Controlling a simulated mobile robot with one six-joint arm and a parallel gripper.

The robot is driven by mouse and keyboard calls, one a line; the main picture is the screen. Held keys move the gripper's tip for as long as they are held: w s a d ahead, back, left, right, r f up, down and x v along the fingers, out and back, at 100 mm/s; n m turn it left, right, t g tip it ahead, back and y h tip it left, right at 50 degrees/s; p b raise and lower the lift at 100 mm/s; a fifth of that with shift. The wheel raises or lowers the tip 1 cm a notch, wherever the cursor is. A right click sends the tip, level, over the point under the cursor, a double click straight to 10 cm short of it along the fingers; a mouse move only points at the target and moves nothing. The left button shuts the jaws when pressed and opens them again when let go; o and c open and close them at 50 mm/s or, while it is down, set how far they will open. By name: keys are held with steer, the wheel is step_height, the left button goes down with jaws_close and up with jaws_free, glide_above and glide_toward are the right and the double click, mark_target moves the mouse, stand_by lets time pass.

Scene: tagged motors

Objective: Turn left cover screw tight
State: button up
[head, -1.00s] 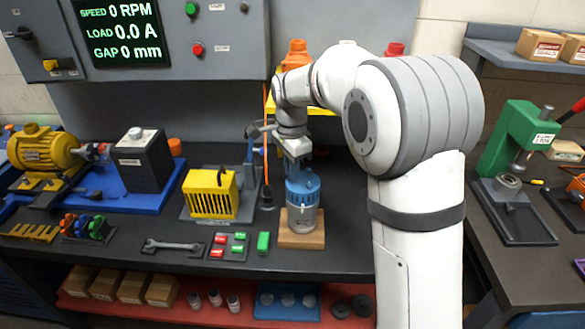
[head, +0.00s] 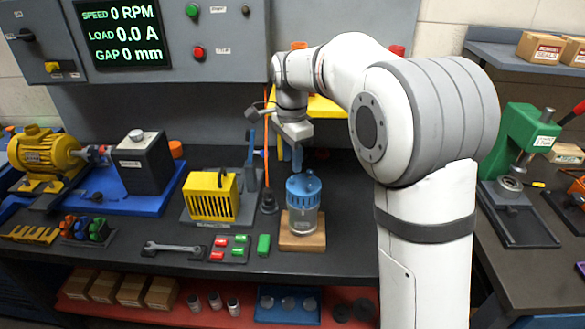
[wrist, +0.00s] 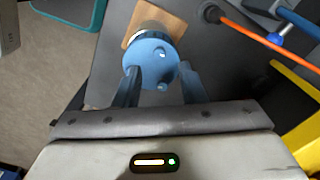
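A small motor with a clear-grey body (head: 303,221) and a blue cover (head: 303,187) stands upright on a wooden block (head: 302,241) on the bench. In the wrist view the round blue cover (wrist: 150,66) shows from above, with small raised screw-like parts (wrist: 162,52) on its top and near its edge. I cannot tell which is the left screw or how deep they sit. My gripper (head: 297,168) hangs just above the cover, fingers pointing down.
A yellow cage (head: 211,197) and a blue lever (head: 252,160) stand left of the motor. Red and green blocks (head: 230,247) and a wrench (head: 173,247) lie at the front. An orange cable (wrist: 265,38) hangs close by. Bench at the motor's right is clear.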

mark_target(293, 179)
steer(key=shift+r, duration=1.75)
steer(key=s+d+n+t, duration=0.2)
steer(key=s+d+n, duration=0.4)
steer(key=s+d, duration=0.5)
steer(key=s+d+f+n, duration=0.2)
steer(key=s+f+n, duration=0.1)
steer(key=s, duration=0.5)
steer(key=s+d+f+n+t, duration=0.1)
steer(key=s+d+f+n, duration=0.2)
steer(key=s, duration=0.4)
steer(key=shift+s+d, duration=0.3)
steer(key=shift+s, duration=0.05)
